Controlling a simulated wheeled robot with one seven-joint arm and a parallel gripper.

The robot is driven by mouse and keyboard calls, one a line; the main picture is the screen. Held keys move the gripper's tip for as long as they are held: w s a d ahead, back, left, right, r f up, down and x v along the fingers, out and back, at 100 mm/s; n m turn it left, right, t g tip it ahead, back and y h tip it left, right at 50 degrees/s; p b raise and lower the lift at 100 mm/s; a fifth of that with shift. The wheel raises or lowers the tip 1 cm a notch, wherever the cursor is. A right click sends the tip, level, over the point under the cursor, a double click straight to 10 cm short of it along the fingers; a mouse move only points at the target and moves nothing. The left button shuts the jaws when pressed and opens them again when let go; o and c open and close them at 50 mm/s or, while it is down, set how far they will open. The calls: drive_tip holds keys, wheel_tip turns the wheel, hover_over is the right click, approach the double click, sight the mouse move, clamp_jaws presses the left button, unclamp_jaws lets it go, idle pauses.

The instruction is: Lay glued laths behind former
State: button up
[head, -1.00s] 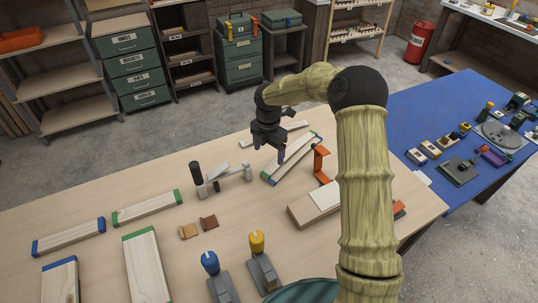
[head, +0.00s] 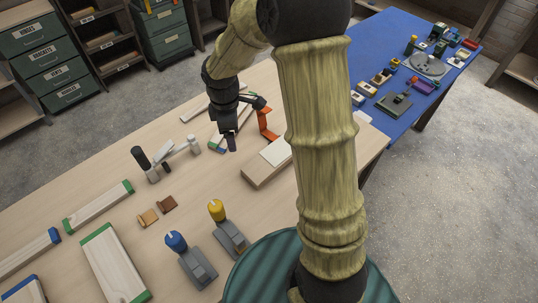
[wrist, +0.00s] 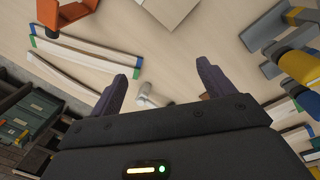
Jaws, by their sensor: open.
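My gripper (head: 231,142) points down over the wooden table, open, with its two purple fingers apart and nothing between them in the wrist view (wrist: 166,85). Pale laths (wrist: 85,50) with green and blue ends lie beyond the fingers at the upper left of the wrist view. In the head view my gripper partly hides them. Another pale strip (wrist: 62,76) lies beside them. A pale post (wrist: 152,97) shows below the gap between the fingers. It belongs to a pale bar assembly (head: 180,149) with a black-handled part (head: 141,158). I cannot tell which piece is the former.
An orange bracket (head: 267,124) and a wooden block (head: 252,176) stand right of my gripper. Green-ended boards (head: 98,207), brown pieces (head: 148,217), and blue-topped (head: 190,262) and yellow-topped (head: 229,232) devices stand left and nearer. A blue table (head: 390,50) with several tools adjoins.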

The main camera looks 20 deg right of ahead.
drive_tip(key=s+d+r+m+t, duration=0.1)
drive_tip(key=s+d+m, duration=0.2)
drive_tip(key=s+m, duration=0.4)
drive_tip(key=s+d+r+m, duration=0.2)
drive_tip(key=s+d+m, duration=0.1)
drive_tip(key=s+m, duration=0.5)
drive_tip(key=shift+r+t, duration=0.15)
drive_tip(key=shift+t, duration=0.25)
